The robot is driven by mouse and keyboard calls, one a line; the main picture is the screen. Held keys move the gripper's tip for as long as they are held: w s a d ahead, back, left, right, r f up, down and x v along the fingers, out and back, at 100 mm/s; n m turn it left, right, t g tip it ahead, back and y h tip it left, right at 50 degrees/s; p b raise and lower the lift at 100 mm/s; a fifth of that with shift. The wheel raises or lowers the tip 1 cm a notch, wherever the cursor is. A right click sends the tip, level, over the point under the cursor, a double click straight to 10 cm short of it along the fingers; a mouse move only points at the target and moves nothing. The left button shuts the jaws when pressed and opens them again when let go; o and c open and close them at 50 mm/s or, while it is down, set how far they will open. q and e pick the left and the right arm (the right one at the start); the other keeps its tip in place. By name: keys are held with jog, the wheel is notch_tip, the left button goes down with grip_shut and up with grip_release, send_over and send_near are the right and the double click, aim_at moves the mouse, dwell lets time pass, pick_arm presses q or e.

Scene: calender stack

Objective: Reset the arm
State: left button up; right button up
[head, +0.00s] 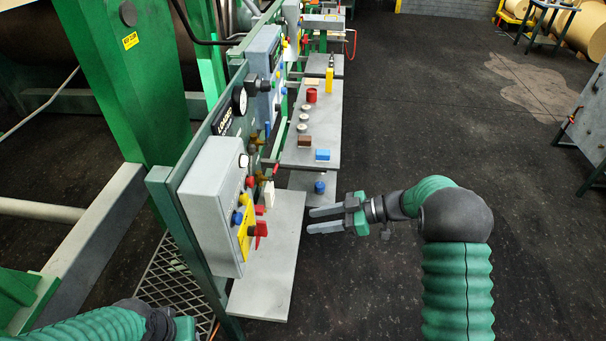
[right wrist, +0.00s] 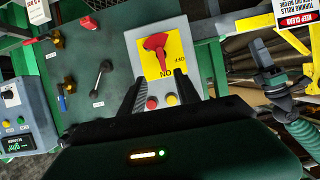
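In the head view my right gripper (head: 310,220) comes from the right. Its two grey fingers are apart with nothing between them, level and pointing left at the control panels. It hangs beside the grey box with the red switch, not touching it. In the right wrist view the open fingers (right wrist: 160,88) flank the lower part of a yellow plate with a red rotary switch (right wrist: 156,52) marked ON and OFF. My left arm (head: 100,325) enters at the bottom left of the head view. The left gripper (right wrist: 262,55) shows in the right wrist view, but its finger gap is unclear.
The grey control box (head: 210,205) stands on a green frame, with a grey shelf (head: 268,285) below it. A farther shelf (head: 322,120) holds small coloured parts. A green post (head: 130,80) rises at left. Dark open floor (head: 430,90) lies to the right; a grey cabinet (head: 590,120) stands at the right edge.

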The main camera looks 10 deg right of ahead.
jog(key=w+d+r+m+t+h+b, duration=0.2)
jog(key=w+d+r+m+t+h, duration=0.1)
jog(key=w+m+t+h, duration=0.3)
jog(key=s+d+f+m+g+h+b, duration=0.1)
jog(key=s+d+f+m+h+b, duration=0.1)
jog(key=s+d+f+m+h, duration=0.45)
jog(key=s+a+f+g, duration=0.1)
jog(key=s+g, duration=0.1)
jog(key=s, duration=0.5)
jog(key=s+a+f+m+g, duration=0.1)
jog(key=s+a+f+g, duration=0.1)
jog(key=s, duration=0.6)
jog(key=s+a+f+g, duration=0.1)
jog(key=s+g, duration=0.1)
jog(key=s, duration=0.5)
jog(key=shift+s+a+f+m+g, duration=0.15)
jog(key=shift+a+f+m+g, duration=0.15)
jog(key=shift+a+f+m, duration=0.1)
jog(key=shift+r, duration=0.1)
